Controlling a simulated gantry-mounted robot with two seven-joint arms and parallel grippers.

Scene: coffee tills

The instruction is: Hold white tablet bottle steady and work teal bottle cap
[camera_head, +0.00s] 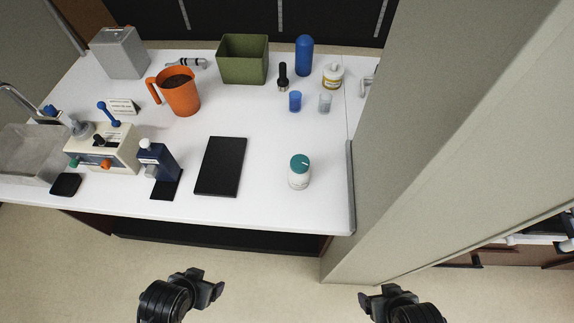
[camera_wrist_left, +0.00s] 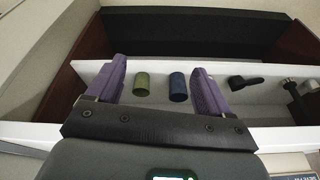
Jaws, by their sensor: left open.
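The white tablet bottle (camera_head: 299,179) stands upright on the white counter near its front right part. Its teal cap (camera_head: 300,162) is on top, with a small white mark on it. My left gripper (camera_head: 208,287) is in front of the counter, lower left of the bottle and well apart from it. In the left wrist view its two purple fingers (camera_wrist_left: 160,88) are spread with nothing held between them. My right gripper (camera_head: 372,299) is in front of the counter, lower right of the bottle and apart from it. Its finger gap is too small to judge. The bottle is not in the left wrist view.
A black mat (camera_head: 220,166) lies left of the bottle. A dark blue bottle (camera_head: 157,160) and a cream machine (camera_head: 103,149) stand further left. An orange jug (camera_head: 180,96), green bin (camera_head: 243,62) and blue cup (camera_head: 295,101) stand behind. A pale pillar (camera_head: 440,120) rises right. Counter around the bottle is clear.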

